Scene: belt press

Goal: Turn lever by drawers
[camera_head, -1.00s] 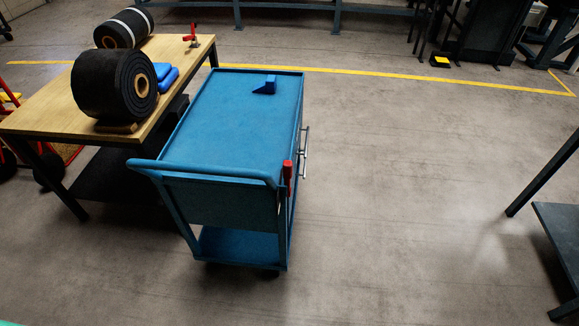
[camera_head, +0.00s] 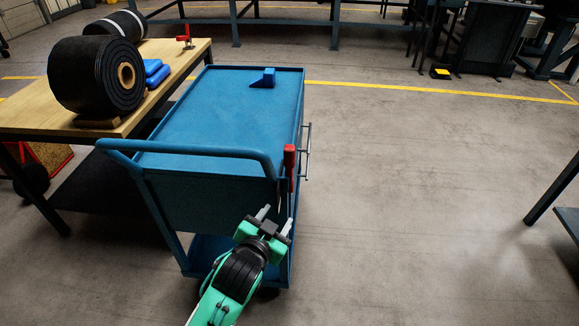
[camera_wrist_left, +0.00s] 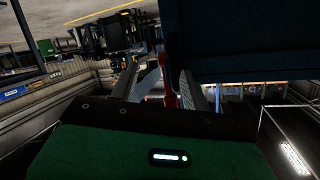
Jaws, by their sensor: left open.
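A red lever (camera_head: 289,168) stands roughly upright at the near right corner of the blue cart (camera_head: 215,120), beside the metal drawer handles (camera_head: 306,150) on its right side. My left gripper (camera_head: 275,216) is open and just below and a little left of the lever in the head view. In the left wrist view, the red lever (camera_wrist_left: 169,90) shows in the gap between the open fingers of my left gripper (camera_wrist_left: 172,82). I cannot tell whether either finger touches it. My right gripper is not in view.
A blue push bar (camera_head: 200,152) crosses the cart's near end above my gripper. A small blue block (camera_head: 263,78) sits on the cart top. A wooden table (camera_head: 170,75) with black rolls (camera_head: 97,76) stands at the left. The floor right of the cart is clear.

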